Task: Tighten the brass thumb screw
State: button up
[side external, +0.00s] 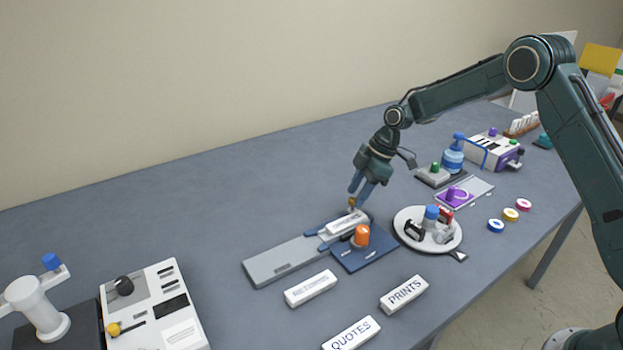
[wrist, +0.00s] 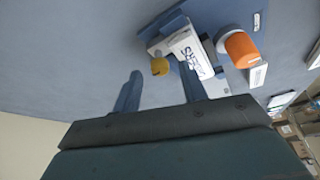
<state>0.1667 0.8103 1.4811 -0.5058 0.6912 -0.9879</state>
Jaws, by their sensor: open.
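The brass thumb screw (side external: 351,203) is a small yellow knob at the back end of a white labelled block on a blue fixture (side external: 378,254). In the wrist view the brass thumb screw (wrist: 160,66) shows beyond and between my fingertips. My gripper (side external: 359,191) is open and points down just above the screw. In the wrist view my gripper (wrist: 160,82) has its two fingers apart with nothing between them. I cannot tell whether a finger touches the white block (wrist: 190,52). The screw's shaft is hidden.
An orange knob (side external: 362,235) stands on the fixture close to the screw. A grey rail (side external: 275,265) extends left. A round white tray (side external: 403,217) with small items stands to the right. Loose white blocks, one marked PRINTS (side external: 404,293), lie in front. The table behind is clear.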

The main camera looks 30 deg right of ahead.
jog(key=shift+a+f, duration=0.15)
jog(key=shift+f, duration=0.15)
jog(key=shift+c, duration=0.2)
grip_shut()
